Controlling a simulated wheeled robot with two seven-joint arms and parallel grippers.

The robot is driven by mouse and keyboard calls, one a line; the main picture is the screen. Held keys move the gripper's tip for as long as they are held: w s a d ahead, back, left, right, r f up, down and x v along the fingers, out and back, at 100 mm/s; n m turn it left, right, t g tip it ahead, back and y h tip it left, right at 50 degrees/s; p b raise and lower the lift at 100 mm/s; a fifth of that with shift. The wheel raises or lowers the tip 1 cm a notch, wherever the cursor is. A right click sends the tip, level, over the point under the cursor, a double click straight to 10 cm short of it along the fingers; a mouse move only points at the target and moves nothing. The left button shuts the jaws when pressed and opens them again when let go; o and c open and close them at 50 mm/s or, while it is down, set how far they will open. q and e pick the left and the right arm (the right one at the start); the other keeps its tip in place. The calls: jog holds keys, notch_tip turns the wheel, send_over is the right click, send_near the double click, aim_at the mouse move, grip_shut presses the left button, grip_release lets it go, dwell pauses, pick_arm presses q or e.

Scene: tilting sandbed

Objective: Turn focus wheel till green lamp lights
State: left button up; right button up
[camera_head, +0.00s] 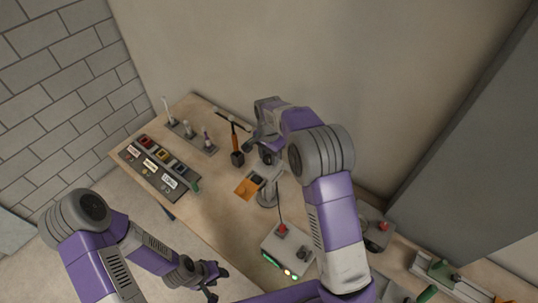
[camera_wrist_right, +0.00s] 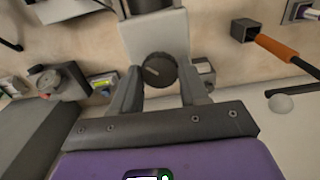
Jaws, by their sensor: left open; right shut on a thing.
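The focus wheel (camera_wrist_right: 158,70) is a dark round knob with a pale line across its face, on a grey instrument (camera_wrist_right: 155,35). My right gripper (camera_wrist_right: 159,80) has a finger on each side of the wheel and is shut on it. In the head view my right gripper (camera_head: 262,150) is at the instrument (camera_head: 268,192), partly hiding it. A grey box (camera_head: 289,246) on the bench has small glowing greenish and pale lights (camera_head: 287,271) on its front edge; I cannot tell which is the task's lamp. My left gripper (camera_head: 208,282) is open and empty, off the bench's front edge.
The wooden bench (camera_head: 220,220) carries a panel with coloured blocks (camera_head: 158,166), a rack (camera_head: 190,136), an orange-handled tool in a dark holder (camera_head: 237,157) and an orange square (camera_head: 247,187). A red-knobbed box (camera_head: 377,232) stands right of my right arm. Walls are close behind.

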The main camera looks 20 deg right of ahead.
aim_at(269, 158)
dwell(0.3)
jog(key=o, duration=1)
jog(key=shift+o, duration=0.2)
notch_tip(269, 158, up, 8)
jog(key=shift+f, duration=0.15)
